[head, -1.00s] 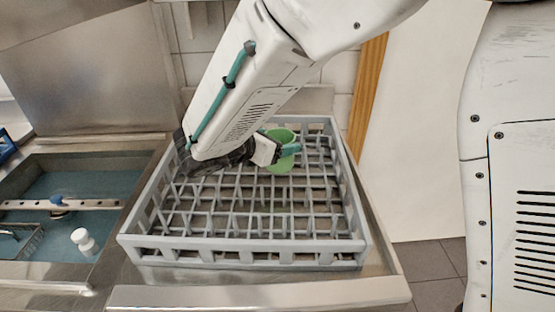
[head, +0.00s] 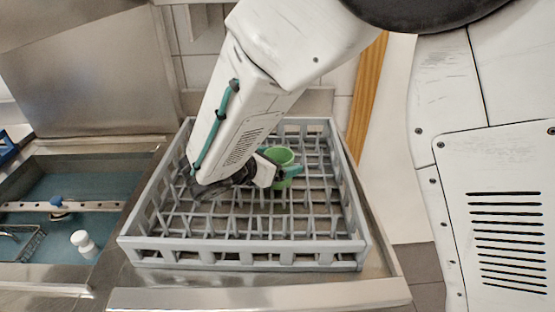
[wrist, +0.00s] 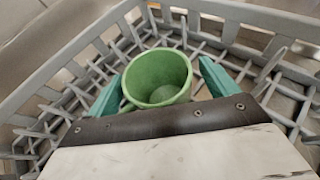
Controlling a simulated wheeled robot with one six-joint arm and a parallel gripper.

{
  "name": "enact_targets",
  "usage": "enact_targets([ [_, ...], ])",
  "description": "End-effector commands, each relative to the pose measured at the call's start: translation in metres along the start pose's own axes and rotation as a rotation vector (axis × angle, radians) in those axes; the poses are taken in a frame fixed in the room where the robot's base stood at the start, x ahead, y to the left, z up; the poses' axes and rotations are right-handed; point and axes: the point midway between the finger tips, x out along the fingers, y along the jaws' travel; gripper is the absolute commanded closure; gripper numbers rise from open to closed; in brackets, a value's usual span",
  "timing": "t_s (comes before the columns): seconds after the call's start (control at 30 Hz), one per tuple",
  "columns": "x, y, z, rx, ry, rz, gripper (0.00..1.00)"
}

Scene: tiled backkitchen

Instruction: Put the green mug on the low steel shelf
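The green mug (head: 280,157) stands upright, or nearly so, in the back right part of the grey dish rack (head: 245,256). It is empty, and its open top shows in the wrist view (wrist: 157,78). My gripper (head: 290,171) reaches in from the left with one teal finger on either side of the mug. In the wrist view, my gripper's (wrist: 160,68) left finger is at or very near the mug's wall, and a narrow gap shows at the right finger. The mug's base is partly hidden. I cannot pick out the low steel shelf.
The rack has upright prongs and raised walls around the mug, and rests on a steel counter (head: 260,296). To the left is a sink (head: 85,188) with a white bottle (head: 84,243). A wooden post (head: 367,95) stands behind right.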

Motion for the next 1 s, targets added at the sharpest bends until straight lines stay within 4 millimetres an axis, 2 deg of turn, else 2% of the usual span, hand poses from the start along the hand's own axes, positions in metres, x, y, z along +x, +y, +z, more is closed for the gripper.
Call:
enact_targets([
  [0.17, -0.002, 0.001, 0.001, 0.002, 0.000, 0.003, 0.11],
  [0.27, -0.010, 0.002, 0.001, 0.002, 0.000, 0.005, 0.11],
  [0.5, -0.051, 0.000, 0.003, 0.003, 0.001, 0.005, 0.11],
  [0.7, -0.074, -0.001, 0.003, 0.001, -0.001, 0.003, 0.11],
  [1.0, -0.077, -0.004, 0.006, 0.011, 0.005, -0.007, 0.11],
])
